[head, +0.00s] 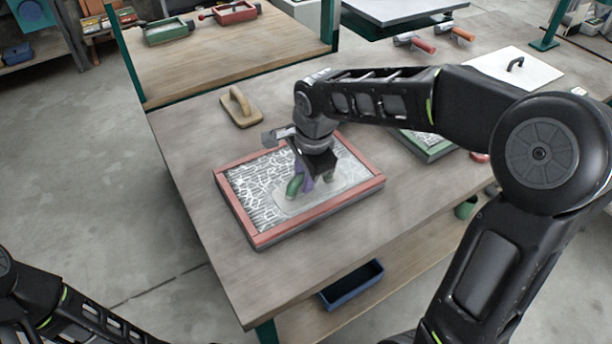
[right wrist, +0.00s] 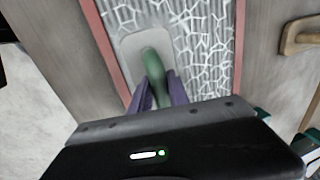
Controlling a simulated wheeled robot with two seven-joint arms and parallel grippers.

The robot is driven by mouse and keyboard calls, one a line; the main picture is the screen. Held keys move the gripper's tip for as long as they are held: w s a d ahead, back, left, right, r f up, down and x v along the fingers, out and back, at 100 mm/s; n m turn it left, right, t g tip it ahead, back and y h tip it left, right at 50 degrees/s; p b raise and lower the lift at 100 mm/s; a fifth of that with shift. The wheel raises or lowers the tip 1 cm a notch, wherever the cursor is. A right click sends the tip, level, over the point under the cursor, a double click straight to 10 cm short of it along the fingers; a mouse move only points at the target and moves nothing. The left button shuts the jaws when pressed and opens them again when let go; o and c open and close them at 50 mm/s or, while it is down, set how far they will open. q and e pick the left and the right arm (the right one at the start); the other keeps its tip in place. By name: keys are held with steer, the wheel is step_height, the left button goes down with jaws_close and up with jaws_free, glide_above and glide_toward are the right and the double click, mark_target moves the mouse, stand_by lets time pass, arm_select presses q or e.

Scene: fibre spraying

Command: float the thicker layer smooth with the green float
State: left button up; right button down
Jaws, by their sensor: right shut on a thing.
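The green float (head: 295,187) has a green handle and a pale, flat plate. My right gripper (head: 305,183) is shut on its handle, and the plate rests on or just over the layer in the red-framed tray (head: 262,240). The layer (head: 250,185) is white and fibrous with a cracked, web-like pattern. In the right wrist view the float (right wrist: 152,68) lies towards the left side of the tray, beside the red rim (right wrist: 105,45). Whether the plate touches the layer is hard to tell. My left gripper is not in view; only part of the left arm shows.
A wooden float (head: 239,107) lies behind the tray. A green-framed tray (head: 432,150) stands to the right, partly behind my right arm. A white board with a dark handle (head: 515,66) and orange-handled tools (head: 420,45) lie farther back. A blue bin (head: 352,284) sits on the lower shelf.

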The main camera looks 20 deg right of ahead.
mark_target(289, 184)
steer(key=shift+s+a, duration=0.2)
steer(key=shift+a, duration=0.75)
steer(key=shift+s+a+b, duration=0.1)
steer(key=shift+a+b, duration=0.55)
steer(key=shift+a, duration=0.3)
steer(key=shift+s+a+f+b, duration=0.15)
steer(key=shift+a+b, duration=0.2)
steer(key=shift+a, duration=0.6)
steer(key=shift+d+r, duration=0.2)
steer(key=shift+d, duration=0.8)
